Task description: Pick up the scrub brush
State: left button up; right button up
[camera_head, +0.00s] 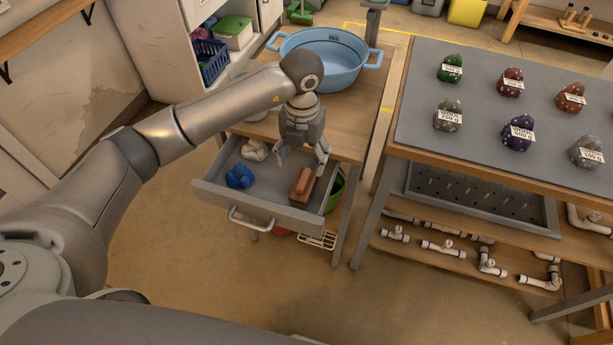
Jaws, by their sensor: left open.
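The scrub brush (303,186) is a reddish-brown block lying in the right part of an open grey drawer (252,203). My left gripper (302,166) reaches in from the left and points down over the drawer, with its fingers spread. One finger is close to the brush's far right end; I cannot tell whether it touches. The gripper holds nothing. My right gripper is not in view.
The drawer also holds a blue cloth (239,176) and a pale crumpled item (255,150). A blue basin (347,62) stands on the wooden table behind. Floor in front is clear.

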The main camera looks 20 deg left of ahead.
aim_at(304, 177)
pick_arm(q)
jog(key=f, duration=0.3)
jog(key=shift+s+d+f, duration=0.1)
jog(key=shift+s+f, duration=0.15)
jog(key=shift+f, duration=0.4)
notch_tip(304, 177, down, 4)
jog(key=shift+s+d+f+p, duration=0.1)
jog(key=shift+f+p, duration=0.05)
jog(key=shift+p, duration=0.25)
jog(key=shift+f, duration=0.4)
jog(key=shift+c, duration=0.3)
jog(key=c, duration=1.1)
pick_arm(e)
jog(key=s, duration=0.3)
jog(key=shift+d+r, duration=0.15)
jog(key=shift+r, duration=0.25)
pick_arm(q)
jog(key=shift+r, duration=0.15)
